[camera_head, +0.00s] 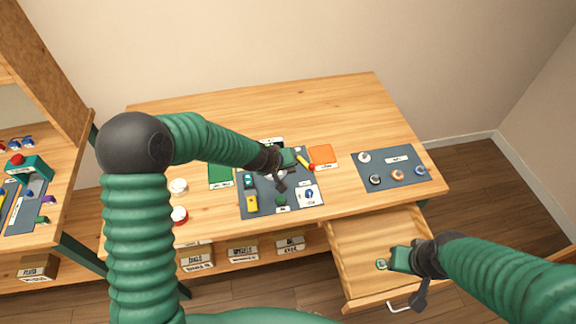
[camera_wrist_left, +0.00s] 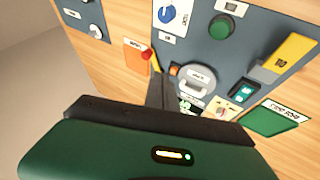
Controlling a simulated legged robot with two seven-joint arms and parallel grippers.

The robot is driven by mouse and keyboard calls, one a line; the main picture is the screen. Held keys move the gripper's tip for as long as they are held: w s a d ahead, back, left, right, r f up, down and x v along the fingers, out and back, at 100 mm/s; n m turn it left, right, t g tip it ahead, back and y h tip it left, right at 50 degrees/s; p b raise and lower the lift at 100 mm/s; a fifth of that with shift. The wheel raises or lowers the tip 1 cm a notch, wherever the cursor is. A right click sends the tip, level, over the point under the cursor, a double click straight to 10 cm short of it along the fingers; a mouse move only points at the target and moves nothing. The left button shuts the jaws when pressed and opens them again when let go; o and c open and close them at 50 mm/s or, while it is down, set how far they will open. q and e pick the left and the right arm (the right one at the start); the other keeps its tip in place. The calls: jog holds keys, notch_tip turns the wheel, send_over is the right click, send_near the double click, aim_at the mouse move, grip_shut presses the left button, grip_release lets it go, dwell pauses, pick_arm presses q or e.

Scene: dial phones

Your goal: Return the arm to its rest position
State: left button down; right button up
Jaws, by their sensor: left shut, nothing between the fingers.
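My left gripper (camera_head: 279,183) hangs over the dark control panel (camera_head: 246,208) in the middle of the table. Its dark fingers (camera_wrist_left: 161,92) are shut and empty in the left wrist view. They point at the area beside a round grey dial (camera_wrist_left: 197,80); whether they touch anything is unclear. The panel also carries a green button (camera_wrist_left: 222,27), a blue knob (camera_wrist_left: 166,15) and a yellow switch (camera_wrist_left: 291,54). My right gripper (camera_head: 421,296) is above the open drawer at the front right, and its finger gap cannot be made out.
The open drawer (camera_head: 345,285) juts out from the table's front. A second panel (camera_head: 407,180) with knobs is at the right. The table's back is clear.

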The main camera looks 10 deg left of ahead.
pick_arm(q)
jog(key=s+a+r+m+g+y, duration=0.1)
jog(key=s+a, duration=0.1)
jog(key=s, duration=0.6)
jog(key=s+a+r+m+g+y, duration=0.1)
jog(key=s+a+r+m, duration=0.1)
jog(key=s, duration=0.7)
jog(key=s+a+r+m+g, duration=0.1)
jog(key=s+a+g, duration=0.1)
jog(key=s, duration=0.6)
jog(key=shift+s+a+r+m+y, duration=0.2)
jog(key=shift+s+r+m+y, duration=0.1)
jog(key=shift+s+y, duration=0.1)
pick_arm(e)
jog(key=shift+w, duration=0.15)
pick_arm(q)
jog(key=shift+d, duration=0.1)
pick_arm(e)
jog(key=shift+d, duration=0.1)
